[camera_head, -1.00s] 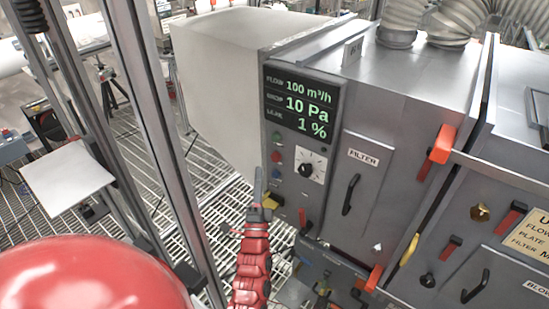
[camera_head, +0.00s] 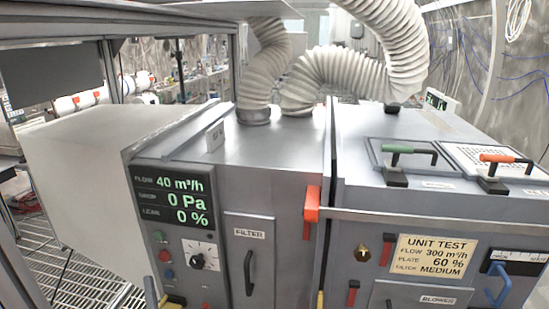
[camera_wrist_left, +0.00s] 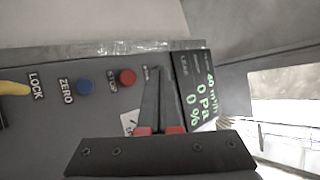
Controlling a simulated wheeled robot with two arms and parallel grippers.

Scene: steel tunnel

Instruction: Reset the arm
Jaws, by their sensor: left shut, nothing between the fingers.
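I cannot tell whether the tip touches the panel. In the head view the display (camera_head: 174,201) reads flow 40 m³/h, 0 Pa and 0 %. My right gripper is not in view.
A dial (camera_head: 199,256) and coloured buttons sit below the display. A filter door (camera_head: 250,265) and an orange-ended lever (camera_head: 311,205) stand to the right. White hoses (camera_head: 345,75) rise above the unit. A yellow label (camera_head: 431,257) is on the blower section.

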